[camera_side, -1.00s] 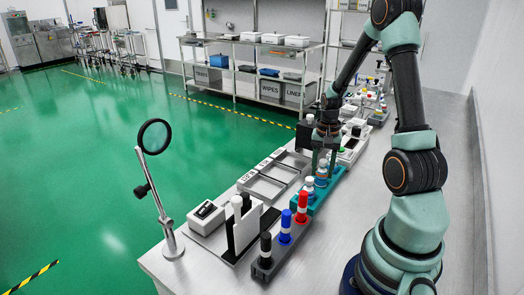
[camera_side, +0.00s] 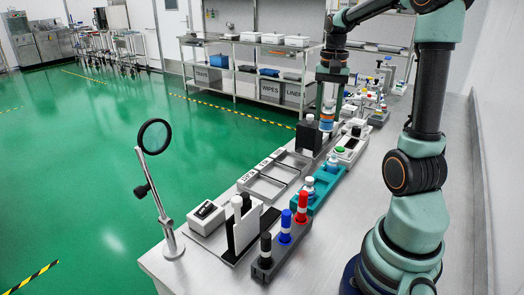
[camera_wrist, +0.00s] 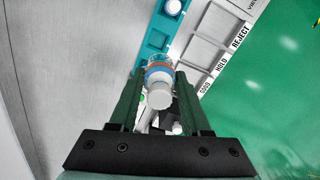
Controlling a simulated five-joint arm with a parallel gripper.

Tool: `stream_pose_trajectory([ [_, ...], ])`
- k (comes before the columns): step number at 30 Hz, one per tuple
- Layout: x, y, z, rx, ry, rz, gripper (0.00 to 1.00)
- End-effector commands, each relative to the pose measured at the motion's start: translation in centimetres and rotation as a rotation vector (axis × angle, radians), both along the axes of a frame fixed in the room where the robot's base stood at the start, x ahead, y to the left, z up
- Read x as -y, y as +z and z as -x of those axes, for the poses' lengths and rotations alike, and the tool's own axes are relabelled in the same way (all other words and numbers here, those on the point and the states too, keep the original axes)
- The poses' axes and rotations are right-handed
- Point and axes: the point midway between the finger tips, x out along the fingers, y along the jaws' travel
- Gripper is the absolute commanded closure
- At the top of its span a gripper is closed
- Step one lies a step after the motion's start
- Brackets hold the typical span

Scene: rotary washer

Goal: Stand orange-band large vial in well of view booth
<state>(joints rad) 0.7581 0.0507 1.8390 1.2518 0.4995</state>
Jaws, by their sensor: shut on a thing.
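The large vial (camera_side: 327,119) has a white cap and hangs upright between the fingers of my gripper (camera_side: 328,104), raised above the bench. In the wrist view its orange band, a blue part and its white cap (camera_wrist: 159,97) show between the two green fingers of my gripper (camera_wrist: 160,103), which is shut on it. The view booth (camera_side: 241,232), with upright white and black panels, stands at the near end of the bench. Its well cannot be made out. My gripper is far behind and to the right of the booth.
A teal rack (camera_side: 318,196) holds other vials, one with a white cap (camera_side: 309,182). Beside it lie sorting trays (camera_side: 262,187). A marker stand (camera_side: 265,270), a magnifier (camera_side: 154,137) and a small white device (camera_side: 206,216) stand near the booth.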

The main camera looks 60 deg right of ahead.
Motion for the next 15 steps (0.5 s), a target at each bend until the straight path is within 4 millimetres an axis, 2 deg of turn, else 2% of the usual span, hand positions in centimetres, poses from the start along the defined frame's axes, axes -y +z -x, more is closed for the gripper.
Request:
stream_pose_trajectory([
  [5,-2.6,0.3,-2.6,0.000,0.008,0.000,1.00],
  [8,-5.0,0.4,-4.6,-0.001,0.010,-0.001,1.00],
  [15,-13.0,0.7,-9.2,0.000,0.010,0.000,1.00],
])
